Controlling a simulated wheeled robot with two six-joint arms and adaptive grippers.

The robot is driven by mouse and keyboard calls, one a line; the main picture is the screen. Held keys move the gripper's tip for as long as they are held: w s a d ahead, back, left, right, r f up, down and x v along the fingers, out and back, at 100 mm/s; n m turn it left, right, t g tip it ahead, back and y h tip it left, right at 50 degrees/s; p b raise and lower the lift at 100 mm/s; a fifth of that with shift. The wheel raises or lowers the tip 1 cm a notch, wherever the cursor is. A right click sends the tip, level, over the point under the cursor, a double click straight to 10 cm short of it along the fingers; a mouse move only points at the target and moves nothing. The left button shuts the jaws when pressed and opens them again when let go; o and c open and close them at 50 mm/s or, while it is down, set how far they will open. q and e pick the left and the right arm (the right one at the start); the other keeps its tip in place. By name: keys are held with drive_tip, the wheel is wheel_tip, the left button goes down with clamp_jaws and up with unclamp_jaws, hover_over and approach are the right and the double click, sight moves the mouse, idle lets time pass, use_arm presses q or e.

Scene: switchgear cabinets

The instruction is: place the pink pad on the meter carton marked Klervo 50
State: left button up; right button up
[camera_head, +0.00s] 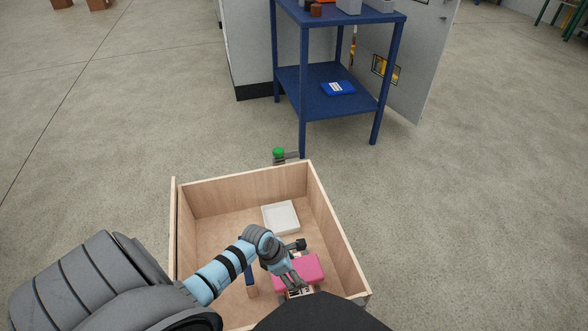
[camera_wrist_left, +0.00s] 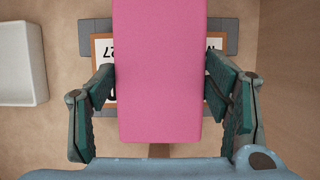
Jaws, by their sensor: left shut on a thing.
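The pink pad (camera_head: 309,267) is in the near right part of a wooden crate (camera_head: 340,235). My left gripper (camera_head: 297,262) is shut on it, and the wrist view shows the pad (camera_wrist_left: 160,70) between the two fingers (camera_wrist_left: 160,92). Under the pad in the wrist view is a white label with an orange border (camera_wrist_left: 103,48) on a grey piece. The pad covers most of the label; only upside-down fragments show, so I cannot read the name. I cannot tell whether the pad touches what lies under it. My right gripper is not in view.
A white tray (camera_head: 281,217) lies in the crate beyond the gripper. A small blue and wood-coloured object (camera_head: 251,283) stands left of the pad. The crate walls rise close on the right. A blue shelf table (camera_head: 330,97) stands beyond the crate.

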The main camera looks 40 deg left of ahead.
use_arm(q)
drive_tip(key=shift+r, duration=0.1)
drive_tip(key=o, duration=1.1)
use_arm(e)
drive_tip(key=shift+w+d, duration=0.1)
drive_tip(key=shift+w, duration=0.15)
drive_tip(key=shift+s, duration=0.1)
use_arm(q)
drive_tip(key=shift+r+p, duration=0.25)
drive_tip(key=shift+p, duration=0.05)
drive_tip(key=p+v, duration=0.5)
drive_tip(key=v, duration=0.6)
drive_tip(key=shift+s+a+r, duration=0.1)
drive_tip(key=shift+s+r, duration=0.1)
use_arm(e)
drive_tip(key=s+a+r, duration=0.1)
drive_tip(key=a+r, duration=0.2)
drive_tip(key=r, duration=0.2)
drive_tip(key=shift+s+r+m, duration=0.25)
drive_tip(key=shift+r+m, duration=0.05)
